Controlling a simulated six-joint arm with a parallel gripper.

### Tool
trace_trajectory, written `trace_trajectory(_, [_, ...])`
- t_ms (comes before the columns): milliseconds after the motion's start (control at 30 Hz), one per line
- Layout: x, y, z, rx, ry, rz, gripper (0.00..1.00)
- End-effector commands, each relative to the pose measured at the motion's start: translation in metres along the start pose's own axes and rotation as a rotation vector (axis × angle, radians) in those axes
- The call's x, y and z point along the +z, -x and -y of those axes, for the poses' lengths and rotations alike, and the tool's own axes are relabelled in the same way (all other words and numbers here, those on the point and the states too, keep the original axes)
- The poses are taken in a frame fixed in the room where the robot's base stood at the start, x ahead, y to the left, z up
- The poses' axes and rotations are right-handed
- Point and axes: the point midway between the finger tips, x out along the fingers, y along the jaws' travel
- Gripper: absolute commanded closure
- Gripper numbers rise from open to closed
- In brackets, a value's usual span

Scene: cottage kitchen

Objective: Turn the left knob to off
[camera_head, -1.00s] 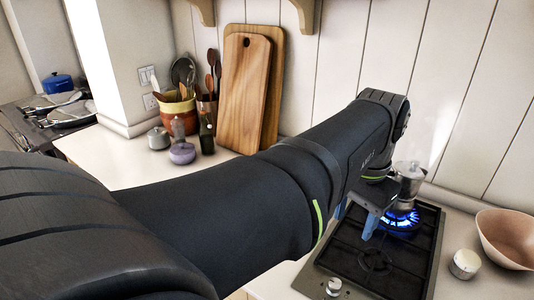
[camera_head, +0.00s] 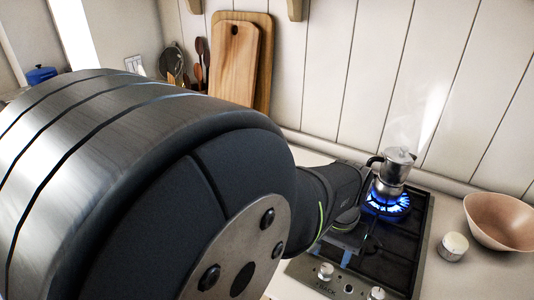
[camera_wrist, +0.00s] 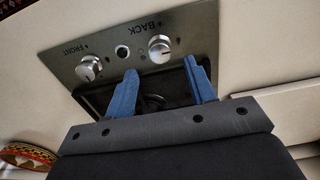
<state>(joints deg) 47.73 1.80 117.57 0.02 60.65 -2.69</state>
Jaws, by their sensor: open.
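The left knob (camera_head: 326,271) is a silver knob on the front strip of the hob (camera_head: 397,262). The other knob (camera_head: 376,293) is to its right. The wrist view appears turned around: the knob by the word BACK (camera_wrist: 160,47) is at right, the knob by FRONT (camera_wrist: 89,67) at left. My gripper (camera_wrist: 161,68) is open and empty, its blue fingers apart over the hob beside the knob strip, touching neither knob. In the head view my arm partly hides it. The back burner burns with a blue flame (camera_head: 388,203) under a moka pot (camera_head: 395,168).
A pink bowl (camera_head: 498,222) and a small white pot (camera_head: 453,246) stand right of the hob. Wooden boards (camera_head: 234,62) and utensils (camera_head: 200,62) are at the back wall. A patterned red rim (camera_wrist: 30,155) shows at lower left in the wrist view.

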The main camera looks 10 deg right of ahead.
Motion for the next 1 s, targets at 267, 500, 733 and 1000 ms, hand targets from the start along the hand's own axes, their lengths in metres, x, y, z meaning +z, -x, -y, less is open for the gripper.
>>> trace_trajectory(267, [0.0, -0.042, 0.0, 0.0, 0.0, 0.002, 0.5])
trace_trajectory(500, [0.0, -0.051, 0.0, 0.0, -0.001, 0.0, 0.5])
trace_trajectory(733, [0.0, -0.051, 0.0, 0.0, -0.001, 0.0, 0.56])
trace_trajectory(1000, [0.0, -0.05, 0.0, 0.0, -0.001, 0.0, 0.94])
